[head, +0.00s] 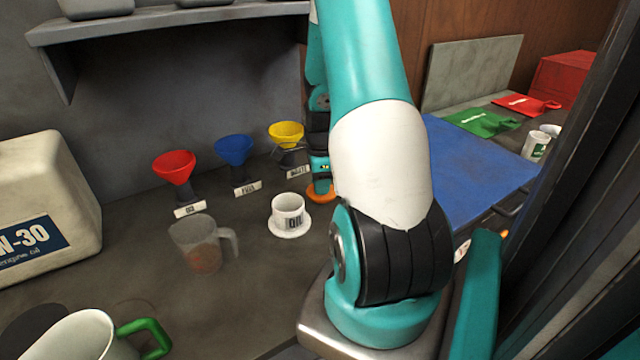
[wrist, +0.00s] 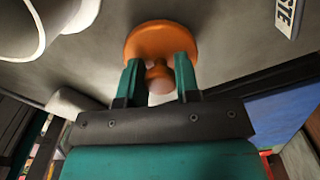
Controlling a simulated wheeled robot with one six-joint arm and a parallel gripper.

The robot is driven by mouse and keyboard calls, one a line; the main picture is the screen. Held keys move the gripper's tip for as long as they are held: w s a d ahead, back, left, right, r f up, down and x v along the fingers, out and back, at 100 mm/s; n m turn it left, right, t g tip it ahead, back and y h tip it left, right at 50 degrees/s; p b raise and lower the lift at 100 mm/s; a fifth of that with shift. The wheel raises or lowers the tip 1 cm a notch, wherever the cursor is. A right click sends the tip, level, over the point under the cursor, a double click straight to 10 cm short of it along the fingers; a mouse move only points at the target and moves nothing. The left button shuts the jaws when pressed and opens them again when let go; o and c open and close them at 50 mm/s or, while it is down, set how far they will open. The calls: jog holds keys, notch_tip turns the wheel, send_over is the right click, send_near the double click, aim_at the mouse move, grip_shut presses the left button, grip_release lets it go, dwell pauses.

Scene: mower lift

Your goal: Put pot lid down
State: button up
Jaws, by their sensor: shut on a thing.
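In the head view my gripper (head: 320,178) is partly hidden behind my arm. I cannot tell whether the lid touches the bench. No pot is clearly in view.
Red (head: 174,166), blue (head: 234,150) and yellow (head: 286,133) funnels stand behind with labels. A clear jug (head: 198,244) is nearer. A blue mat (head: 470,172) lies to the right.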

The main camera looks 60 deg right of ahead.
jog(key=shift+f, duration=0.45)
jog(key=shift+f, duration=0.1)
jog(key=o, duration=0.9)
